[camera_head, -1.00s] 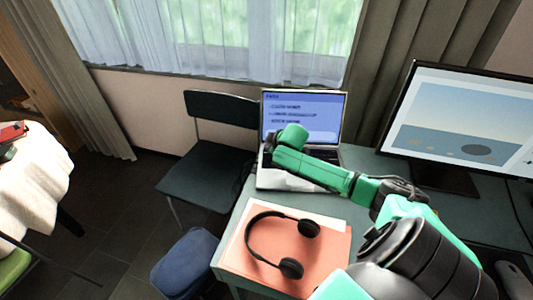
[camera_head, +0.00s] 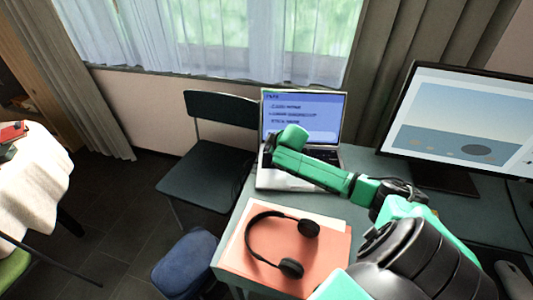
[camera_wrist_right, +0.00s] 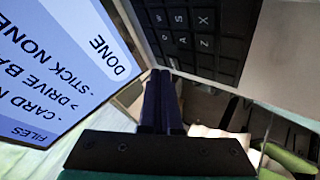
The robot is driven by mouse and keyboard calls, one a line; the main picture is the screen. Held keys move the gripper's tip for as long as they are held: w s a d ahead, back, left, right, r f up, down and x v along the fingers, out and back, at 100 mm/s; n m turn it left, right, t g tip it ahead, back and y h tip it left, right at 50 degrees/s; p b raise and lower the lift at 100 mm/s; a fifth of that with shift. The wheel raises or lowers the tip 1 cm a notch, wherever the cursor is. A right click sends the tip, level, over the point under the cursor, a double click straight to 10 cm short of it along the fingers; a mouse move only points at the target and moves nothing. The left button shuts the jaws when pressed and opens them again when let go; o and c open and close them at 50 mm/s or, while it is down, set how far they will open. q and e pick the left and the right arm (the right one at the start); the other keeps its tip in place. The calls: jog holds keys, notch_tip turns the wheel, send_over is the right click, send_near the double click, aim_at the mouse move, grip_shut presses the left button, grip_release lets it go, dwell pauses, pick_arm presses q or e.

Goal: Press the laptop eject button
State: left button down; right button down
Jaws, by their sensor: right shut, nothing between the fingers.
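The open laptop (camera_head: 328,153) stands on the desk with its blue text screen (camera_head: 325,105) lit. In the right wrist view its screen (camera_wrist_right: 60,60) reads "FILES", a card line, a drive line, "STICK NONE" and "DONE". Its keyboard (camera_wrist_right: 205,30) shows at the top. My right gripper (camera_wrist_right: 160,80) is shut and empty, its fingers together near the laptop's left side by the hinge end. I cannot tell whether they touch it. In the head view my right arm crosses the laptop and hides part of the keyboard. I cannot make out the eject button. My left gripper is out of view.
Headphones (camera_head: 250,238) lie on an orange folder (camera_head: 235,262) at the desk's near left. A monitor (camera_head: 455,118) stands on the right. A dark chair (camera_head: 205,170) and a blue stool (camera_head: 185,265) are left of the desk (camera_head: 345,215).

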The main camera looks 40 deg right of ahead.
jog(key=shift+f, duration=0.3)
jog(key=shift+f, duration=0.3)
dwell(0.4)
jog(key=shift+r+p, duration=0.75)
jog(key=shift+p, duration=0.2)
notch_tip(320, 180, up, 5)
jog(key=p, duration=0.5)
jog(key=shift+r+p, duration=0.1)
jog(key=shift+p, duration=0.25)
dwell(0.4)
